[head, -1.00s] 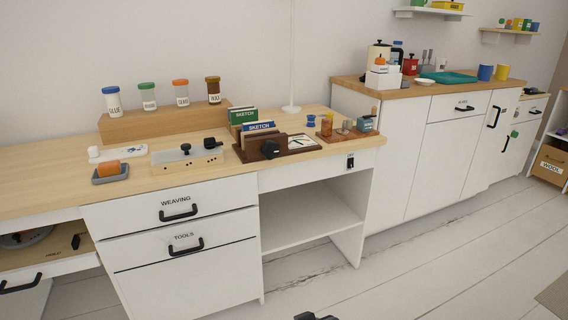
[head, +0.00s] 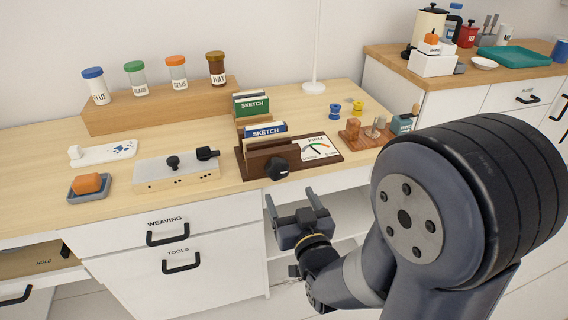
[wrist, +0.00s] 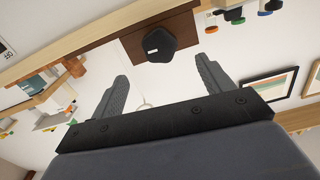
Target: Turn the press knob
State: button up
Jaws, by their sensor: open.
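The press knob (head: 277,168) is a black faceted knob on the front of a brown wooden press (head: 250,162) at the desk's front edge. My gripper (head: 292,202) is open and empty, in front of the desk edge and below the knob. In the wrist view, the knob is roughly centred between the open fingers (wrist: 162,75), apart from them.
A pale box with black knobs (head: 177,171) stands left of the press. A sponge dish (head: 90,188) is farther left. Sketch pads (head: 262,130) stand in the press area. A wooden tray (head: 368,132) lies to the right. Drawer handles (head: 168,236) stick out below the desk.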

aim_at(279, 174)
jog(key=x, duration=0.9)
jog(key=shift+w+f, duration=0.1)
jog(key=shift+w, duration=0.15)
jog(key=shift+c, duration=0.5)
jog(key=c, duration=0.9)
jog(key=shift+o, duration=0.2)
jog(key=shift+f+m+b, duration=0.15)
jog(key=shift+m+b, duration=0.25)
jog(key=shift+b, duration=0.1)
